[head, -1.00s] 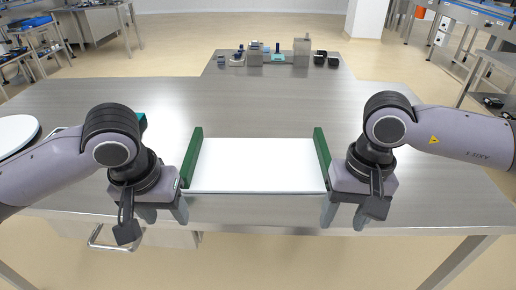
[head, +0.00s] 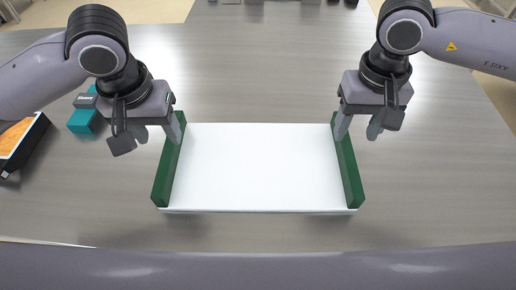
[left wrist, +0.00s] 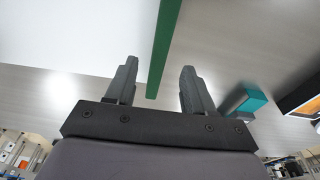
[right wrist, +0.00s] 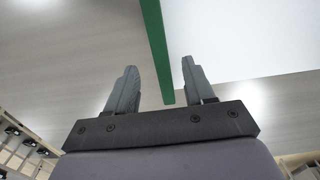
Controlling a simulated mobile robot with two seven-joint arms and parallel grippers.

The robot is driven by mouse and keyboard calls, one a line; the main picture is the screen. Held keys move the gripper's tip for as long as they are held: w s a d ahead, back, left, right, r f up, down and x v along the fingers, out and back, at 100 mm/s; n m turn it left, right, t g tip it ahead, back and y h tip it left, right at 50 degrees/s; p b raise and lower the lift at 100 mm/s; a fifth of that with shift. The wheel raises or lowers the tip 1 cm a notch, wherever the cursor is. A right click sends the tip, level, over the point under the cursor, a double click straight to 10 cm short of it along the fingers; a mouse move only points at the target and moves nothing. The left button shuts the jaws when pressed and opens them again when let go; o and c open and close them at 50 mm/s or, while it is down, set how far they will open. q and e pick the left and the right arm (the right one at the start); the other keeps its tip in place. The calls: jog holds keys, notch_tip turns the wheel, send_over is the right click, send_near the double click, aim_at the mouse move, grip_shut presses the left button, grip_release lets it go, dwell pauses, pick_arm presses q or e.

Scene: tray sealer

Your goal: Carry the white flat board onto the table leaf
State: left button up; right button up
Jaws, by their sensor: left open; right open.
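The white flat board (head: 258,168) lies on the steel table (head: 245,80) in the head view, with a green strip along its left end (head: 168,165) and another along its right end (head: 349,165). My left gripper (head: 158,132) is open at the far end of the left strip. In the left wrist view the strip (left wrist: 162,48) shows between its fingers. My right gripper (head: 358,132) is open at the far end of the right strip. In the right wrist view that strip (right wrist: 156,50) shows between its fingers. Neither gripper is visibly closed on a strip; their height above it is unclear.
A teal and grey item (head: 86,114) and a black box with an orange face (head: 22,142) stand on the table at the left. Several small items sit at the far edge. The table is clear beyond the board and to its right.

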aim_at(168, 149)
pick_arm(q)
jog(key=shift+s, duration=0.15)
pick_arm(e)
jog(key=shift+s, duration=0.15)
pick_arm(q)
jog(key=shift+w+f, duration=0.2)
jog(key=shift+f, duration=1)
jog(key=shift+w+f, duration=0.2)
jog(key=shift+f, duration=0.95)
jog(key=shift+w+f, duration=0.2)
jog(key=shift+f, duration=1)
pick_arm(e)
jog(key=shift+f, duration=3.6)
pick_arm(q)
jog(key=shift+c, duration=0.3)
pick_arm(e)
jog(key=shift+c, duration=0.3)
pick_arm(q)
grip_shut()
pick_arm(e)
grip_shut()
